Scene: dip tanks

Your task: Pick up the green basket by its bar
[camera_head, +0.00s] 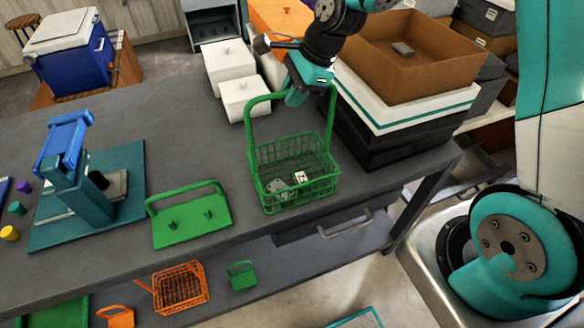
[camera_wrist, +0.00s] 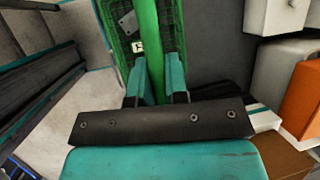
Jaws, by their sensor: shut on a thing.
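The green basket (camera_head: 298,191) has wire-mesh sides and a tall handle with a top bar. It is at the right part of the grey table in the head view, and I cannot tell whether its bottom touches the table. A few small pieces, one white with dark marks, lie inside it. My gripper (camera_head: 299,97) is above the basket at its top bar. In the wrist view, the green bar (camera_wrist: 153,50) runs between the two teal fingers of my gripper (camera_wrist: 155,78), which are shut on it. Part of the bar is hidden by the gripper.
A flat green tray with a handle (camera_head: 190,230) lies left of the basket. White boxes (camera_head: 245,97) stand behind it. A brown open box (camera_head: 405,85) on stacked trays is close on the right. A teal stand (camera_head: 80,200) is at left. An orange basket (camera_head: 180,288) sits on the lower shelf.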

